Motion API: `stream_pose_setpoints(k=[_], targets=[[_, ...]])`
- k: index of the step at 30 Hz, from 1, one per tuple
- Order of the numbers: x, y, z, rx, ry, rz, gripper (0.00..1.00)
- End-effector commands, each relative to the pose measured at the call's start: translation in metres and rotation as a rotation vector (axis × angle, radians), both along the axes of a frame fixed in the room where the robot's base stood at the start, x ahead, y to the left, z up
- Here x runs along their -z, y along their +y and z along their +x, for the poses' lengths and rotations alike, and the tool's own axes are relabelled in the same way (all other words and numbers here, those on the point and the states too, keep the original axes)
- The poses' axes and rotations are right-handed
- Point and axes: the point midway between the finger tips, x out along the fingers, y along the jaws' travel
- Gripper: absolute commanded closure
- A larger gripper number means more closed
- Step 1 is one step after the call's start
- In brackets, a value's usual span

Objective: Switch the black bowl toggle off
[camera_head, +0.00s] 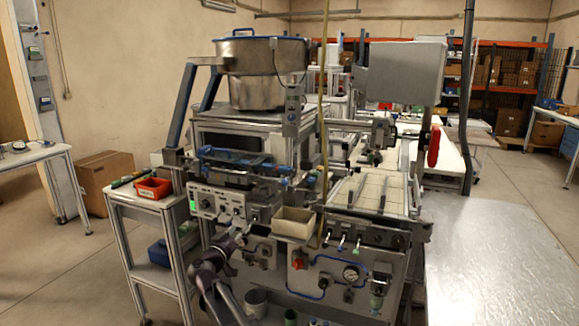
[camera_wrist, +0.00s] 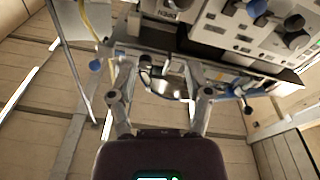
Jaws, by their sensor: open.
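The control panel (camera_head: 215,201) is a pale box on the front of the machine below the big metal bowl (camera_head: 250,72). It has a lit green switch (camera_head: 193,206) at its left and several dark knobs. I cannot tell which small control is the black bowl toggle. In the wrist view the panel (camera_wrist: 215,35) is at the upper right, with black knobs (camera_wrist: 296,38). My gripper (camera_head: 236,238) is just below the panel in the head view. In the wrist view my gripper (camera_wrist: 160,72) is open, fingers apart, with nothing visibly held.
A beige bin (camera_head: 294,222) sticks out right of the panel. A red tray (camera_head: 153,188) stands on the side cart at the left. Below are a red knob (camera_head: 298,263), a gauge (camera_head: 351,273) and blue hoses. A bare metal table (camera_head: 500,250) is at the right.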

Motion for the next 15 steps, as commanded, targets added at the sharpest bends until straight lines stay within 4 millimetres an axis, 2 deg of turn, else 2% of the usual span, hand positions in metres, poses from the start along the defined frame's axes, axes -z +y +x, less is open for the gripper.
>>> stream_pose_setpoints(k=[1,8,12,15], targets=[[0.010,-0.021,-0.002,0.035,0.032,0.006,0.35],[0.068,-0.123,-0.017,0.210,0.273,0.049,0.35],[0.107,-0.180,-0.037,0.297,0.449,0.084,0.35],[0.134,-0.216,-0.054,0.341,0.581,0.115,0.35]])
